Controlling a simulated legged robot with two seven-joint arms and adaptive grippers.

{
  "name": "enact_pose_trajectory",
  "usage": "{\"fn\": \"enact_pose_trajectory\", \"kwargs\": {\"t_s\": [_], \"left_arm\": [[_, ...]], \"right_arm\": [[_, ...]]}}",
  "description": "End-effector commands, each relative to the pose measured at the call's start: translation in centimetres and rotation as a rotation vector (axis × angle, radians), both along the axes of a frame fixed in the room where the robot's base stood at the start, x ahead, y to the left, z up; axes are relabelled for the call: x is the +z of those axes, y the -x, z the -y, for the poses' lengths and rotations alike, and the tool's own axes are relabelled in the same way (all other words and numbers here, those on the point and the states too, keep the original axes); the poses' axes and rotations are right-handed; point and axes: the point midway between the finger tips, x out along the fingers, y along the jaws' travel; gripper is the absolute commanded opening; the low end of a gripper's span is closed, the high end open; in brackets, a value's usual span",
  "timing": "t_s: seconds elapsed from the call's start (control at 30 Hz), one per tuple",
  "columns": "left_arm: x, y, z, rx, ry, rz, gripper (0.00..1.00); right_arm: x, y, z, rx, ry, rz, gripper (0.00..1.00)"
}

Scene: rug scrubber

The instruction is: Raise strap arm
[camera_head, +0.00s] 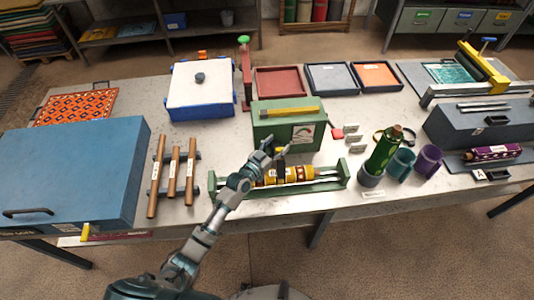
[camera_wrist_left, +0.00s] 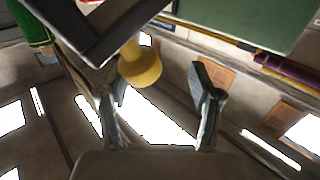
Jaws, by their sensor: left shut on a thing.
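My left gripper (camera_head: 276,147) reaches in over the front middle of the table and is shut on the strap arm's yellow knob. In the left wrist view, the yellow knob (camera_wrist_left: 140,66) shows between the fingers of the left gripper (camera_wrist_left: 160,95). A dark strap arm (camera_wrist_left: 105,30) joins the knob at the upper left. In the head view a small dark part (camera_head: 280,158) of it shows beside my fingers. Below it a yellow patterned roll (camera_head: 270,177) lies in a green cradle (camera_head: 338,176). My gripper hides part of the strap arm. My right gripper is not in view.
A green box (camera_head: 289,133) stands right behind the cradle. Wooden rods (camera_head: 157,175) and a blue case (camera_head: 75,165) are at left. A green bottle (camera_head: 383,152) and cups (camera_head: 428,160) stand at right. Bare tabletop (camera_head: 225,135) shows left of the green box.

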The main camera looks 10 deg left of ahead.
Motion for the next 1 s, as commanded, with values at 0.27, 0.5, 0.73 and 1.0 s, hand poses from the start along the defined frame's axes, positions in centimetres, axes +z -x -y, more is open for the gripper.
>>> {"fn": "enact_pose_trajectory", "kwargs": {"t_s": [0.27, 0.5, 0.73, 1.0], "left_arm": [[-0.3, 5.6, -3.6, 0.004, -0.005, -0.003, 0.59], [-0.3, 7.9, -4.5, 0.004, -0.004, -0.004, 0.59], [-0.2, 8.1, -4.3, 0.003, -0.006, -0.004, 0.59], [-0.3, 8.1, -4.5, 0.003, -0.003, -0.004, 0.59]], "right_arm": [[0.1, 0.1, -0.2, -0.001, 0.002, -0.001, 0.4], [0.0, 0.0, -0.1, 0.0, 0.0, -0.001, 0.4], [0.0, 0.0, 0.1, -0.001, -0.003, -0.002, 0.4], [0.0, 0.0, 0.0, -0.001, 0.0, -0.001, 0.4]]}}
